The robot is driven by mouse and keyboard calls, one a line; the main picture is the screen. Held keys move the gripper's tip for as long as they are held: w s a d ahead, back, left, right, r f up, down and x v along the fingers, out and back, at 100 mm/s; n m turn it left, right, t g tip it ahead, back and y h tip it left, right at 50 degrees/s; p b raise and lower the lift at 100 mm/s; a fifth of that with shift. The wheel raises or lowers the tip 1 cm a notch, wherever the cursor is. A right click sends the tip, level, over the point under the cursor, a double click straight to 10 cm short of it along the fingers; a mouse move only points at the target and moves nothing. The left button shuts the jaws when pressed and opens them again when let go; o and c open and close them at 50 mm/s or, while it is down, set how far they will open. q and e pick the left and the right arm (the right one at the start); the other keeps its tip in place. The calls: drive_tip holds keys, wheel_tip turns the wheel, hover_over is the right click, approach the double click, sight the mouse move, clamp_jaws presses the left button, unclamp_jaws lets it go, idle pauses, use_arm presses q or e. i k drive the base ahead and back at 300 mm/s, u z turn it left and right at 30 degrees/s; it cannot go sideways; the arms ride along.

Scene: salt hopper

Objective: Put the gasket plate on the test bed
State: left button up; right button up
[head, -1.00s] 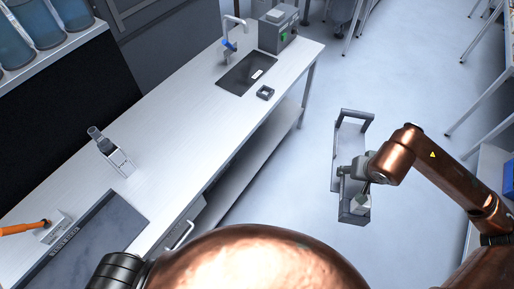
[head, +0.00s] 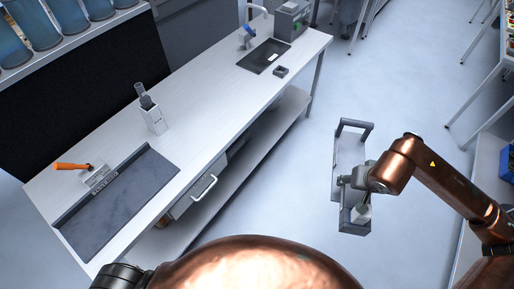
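A small dark square piece with an opening in its middle (head: 281,71) lies on the white bench beside the sink; it may be the gasket plate, but it is too small to be sure. A dark grey, shallow rectangular bed (head: 120,205) with a labelled edge is at the bench's near left end; it looks like the test bed, and its surface is bare. My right gripper (head: 345,184) is over a grey carrier with a handle (head: 350,145), right of the bench. Its fingers are too small and hidden to read. My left gripper is out of view.
An orange-handled tool (head: 72,166) lies behind the bed. The sink (head: 265,56) and a grey device (head: 291,19) are at the far end. Clear floor (head: 420,90) lies right of the bench.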

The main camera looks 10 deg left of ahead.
sight(132, 188)
drive_tip(key=u, duration=2.5)
